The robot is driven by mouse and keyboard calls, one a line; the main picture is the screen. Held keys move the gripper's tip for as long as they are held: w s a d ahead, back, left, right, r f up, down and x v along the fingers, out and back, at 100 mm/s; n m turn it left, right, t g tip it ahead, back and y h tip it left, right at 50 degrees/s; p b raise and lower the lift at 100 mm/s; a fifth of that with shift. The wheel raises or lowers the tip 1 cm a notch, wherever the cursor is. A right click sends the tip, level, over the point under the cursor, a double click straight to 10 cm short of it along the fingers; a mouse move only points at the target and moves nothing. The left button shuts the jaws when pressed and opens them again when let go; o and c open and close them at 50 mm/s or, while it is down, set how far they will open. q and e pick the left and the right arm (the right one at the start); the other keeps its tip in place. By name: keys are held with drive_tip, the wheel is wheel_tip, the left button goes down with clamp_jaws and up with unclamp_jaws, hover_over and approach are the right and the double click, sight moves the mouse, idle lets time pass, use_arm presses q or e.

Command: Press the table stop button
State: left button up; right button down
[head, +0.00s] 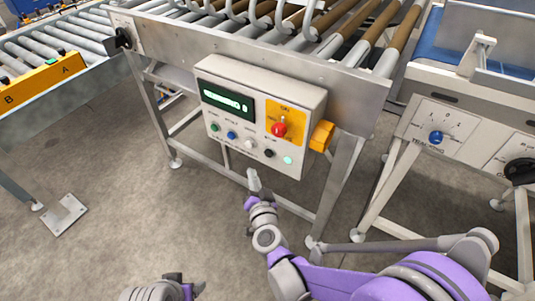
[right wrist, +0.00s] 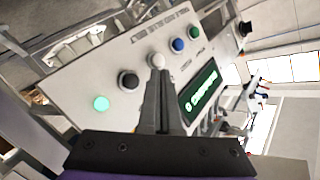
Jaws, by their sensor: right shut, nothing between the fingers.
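A pale control box (head: 262,112) on the conveyor frame carries a row of buttons: green (head: 214,127), blue (head: 231,135), white (head: 250,144), black (head: 269,153) and lit green (head: 288,160). Their labels are too small to read, so I cannot tell which one is the table stop. My right gripper (head: 252,174) is shut and empty, just below the row in the head view. In the right wrist view its fingers (right wrist: 159,88) point at the white button (right wrist: 155,61), with the black button (right wrist: 128,81) beside it. Contact is unclear. My left gripper (head: 187,286) is partly visible at the bottom edge.
The box also has a green display (head: 228,100), a red knob (head: 279,130) on a yellow plate and an orange block (head: 321,136) on its side. Another panel with a blue knob (head: 436,137) stands at right. Bare floor (head: 110,230) lies at left.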

sight(269, 153)
drive_tip(key=shift+w+d+p, duration=0.35)
drive_tip(key=shift+w+d, duration=0.45)
drive_tip(key=shift+w, duration=0.35)
drive_tip(key=shift+w+d+p, duration=0.3)
drive_tip(key=shift+w+d, duration=0.5)
drive_tip(key=shift+w, duration=0.3)
idle(0.3)
drive_tip(key=shift+w+d, duration=0.25)
drive_tip(key=shift+w, duration=0.1)
drive_tip(key=shift+w+d+p, duration=0.3)
drive_tip(key=shift+w+p, duration=0.05)
drive_tip(key=shift+w, duration=0.05)
idle(0.7)
idle(0.3)
drive_tip(key=shift+s+a+b, duration=0.55)
drive_tip(key=shift+s+b, duration=0.15)
drive_tip(key=shift+s, duration=0.05)
drive_tip(key=shift+s, duration=0.1)
